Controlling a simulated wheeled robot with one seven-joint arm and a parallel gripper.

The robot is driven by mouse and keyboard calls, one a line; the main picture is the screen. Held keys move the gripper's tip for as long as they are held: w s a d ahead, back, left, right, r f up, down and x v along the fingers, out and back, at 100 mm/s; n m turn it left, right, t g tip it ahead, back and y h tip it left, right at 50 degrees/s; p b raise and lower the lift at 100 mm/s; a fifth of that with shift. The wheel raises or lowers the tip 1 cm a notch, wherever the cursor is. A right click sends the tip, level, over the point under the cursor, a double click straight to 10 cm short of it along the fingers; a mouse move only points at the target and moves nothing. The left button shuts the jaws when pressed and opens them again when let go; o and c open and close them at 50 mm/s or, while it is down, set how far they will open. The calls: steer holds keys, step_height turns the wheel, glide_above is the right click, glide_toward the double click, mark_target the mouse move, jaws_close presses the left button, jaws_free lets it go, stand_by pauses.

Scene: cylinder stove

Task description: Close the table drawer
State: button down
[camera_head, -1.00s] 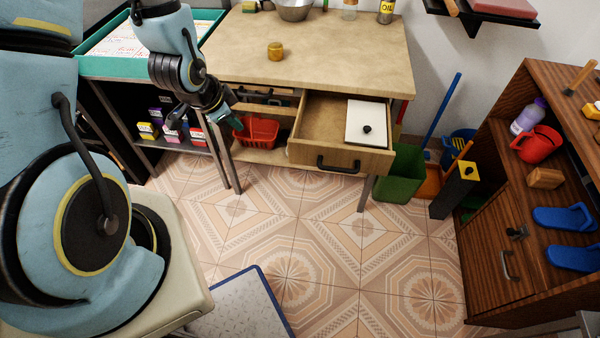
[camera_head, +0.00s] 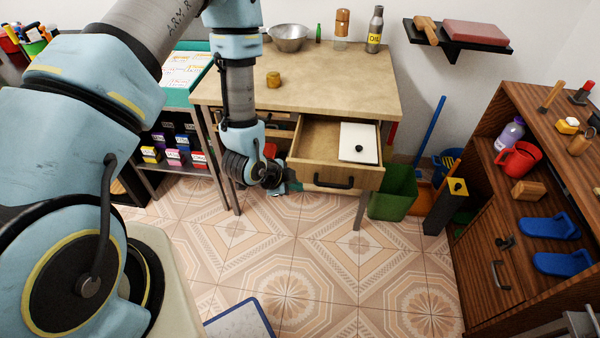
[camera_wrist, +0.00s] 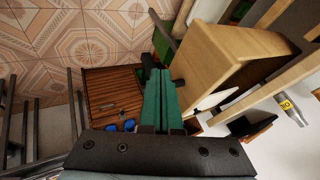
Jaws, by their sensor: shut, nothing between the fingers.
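The table drawer (camera_head: 306,170) is pulled out from under the wooden table (camera_head: 330,75), at the table's right side. It holds a white board-like item with a small black knob (camera_head: 358,142). The drawer's black handle (camera_head: 334,183) is on its front face. My gripper (camera_head: 280,187) is low, just left of the drawer front, and partly hidden behind my wrist. In the wrist view my gripper's green fingers (camera_wrist: 163,98) are together and empty, with the light wooden drawer (camera_wrist: 215,62) close to their right. I cannot tell whether they touch it.
A green bin (camera_head: 392,192) stands on the floor right of the drawer. A brown cabinet (camera_head: 480,235) is at the far right. A teal tray (camera_head: 183,95) is left of the table. The tiled floor in front of the drawer is clear.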

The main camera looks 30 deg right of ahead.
mark_target(308, 178)
steer(key=shift+w+d+f+p, duration=0.2)
steer(key=shift+w+d+p, duration=0.7)
steer(key=shift+w+d, duration=0.35)
steer(key=shift+w+d+f, duration=0.15)
steer(key=shift+w+d, duration=0.15)
steer(key=shift+w, duration=0.05)
steer(key=shift+w, duration=0.1)
